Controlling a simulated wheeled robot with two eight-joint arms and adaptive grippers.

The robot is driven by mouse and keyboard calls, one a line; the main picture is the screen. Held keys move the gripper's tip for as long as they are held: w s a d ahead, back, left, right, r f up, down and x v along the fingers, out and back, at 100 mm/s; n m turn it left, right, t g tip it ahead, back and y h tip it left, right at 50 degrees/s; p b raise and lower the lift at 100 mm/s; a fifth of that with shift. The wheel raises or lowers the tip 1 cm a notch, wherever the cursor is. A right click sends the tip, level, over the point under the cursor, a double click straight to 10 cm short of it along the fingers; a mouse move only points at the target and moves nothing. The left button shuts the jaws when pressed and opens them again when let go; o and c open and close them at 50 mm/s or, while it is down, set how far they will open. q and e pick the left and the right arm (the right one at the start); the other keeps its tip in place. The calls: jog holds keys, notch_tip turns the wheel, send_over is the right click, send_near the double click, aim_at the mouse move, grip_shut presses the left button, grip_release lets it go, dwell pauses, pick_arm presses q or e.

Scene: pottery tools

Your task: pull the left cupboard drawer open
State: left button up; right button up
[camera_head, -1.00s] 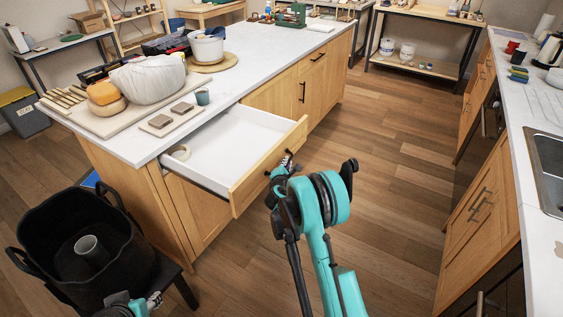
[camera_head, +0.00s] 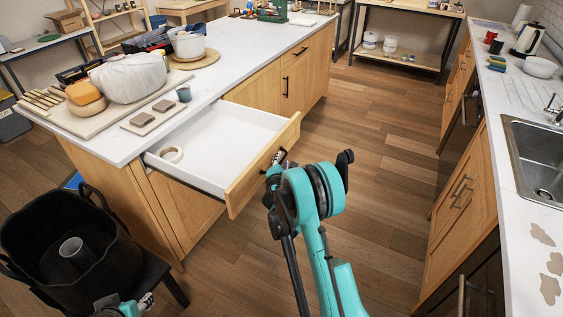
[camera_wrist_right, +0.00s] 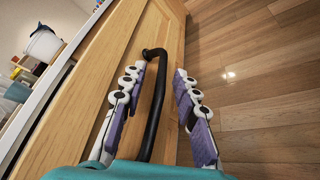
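The left cupboard drawer (camera_head: 210,150) stands pulled well out of the island cupboard, with its white inside showing and a pale ring-shaped roll (camera_head: 171,154) in it. My right gripper (camera_head: 277,160) is at the wooden drawer front (camera_head: 245,185). In the right wrist view, the fingers of my right gripper (camera_wrist_right: 160,105) straddle the black bar handle (camera_wrist_right: 154,100). They are open, with a visible gap between the handle and the right finger. My left gripper (camera_head: 148,301) shows only partly at the bottom left, beside the black bin, and its fingers are too small to read.
A black bin (camera_head: 40,235) holding a grey cylinder stands at the lower left. The island top (camera_head: 235,68) carries wrapped clay, pots and tools. A counter with a sink (camera_head: 540,150) runs along the right. The wooden floor (camera_head: 375,150) between is clear.

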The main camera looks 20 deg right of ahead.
jog(key=v, duration=1.2)
jog(key=shift+f, duration=0.1)
jog(key=s+a+r+m+g+y, duration=0.3)
jog(key=s+r+m, duration=0.6)
jog(key=s+m, duration=0.25)
jog(key=s+a+m+g+y, duration=0.1)
jog(key=s+a+m, duration=0.3)
jog(key=s, duration=0.5)
jog(key=s+a+m+g+y, duration=0.2)
jog(key=s+a+m+y, duration=0.1)
jog(key=s, duration=0.7)
jog(key=shift+a+f+m, duration=0.25)
jog(key=shift+a+m, duration=0.2)
jog(key=shift+a, duration=0.55)
jog(key=shift+s, duration=0.15)
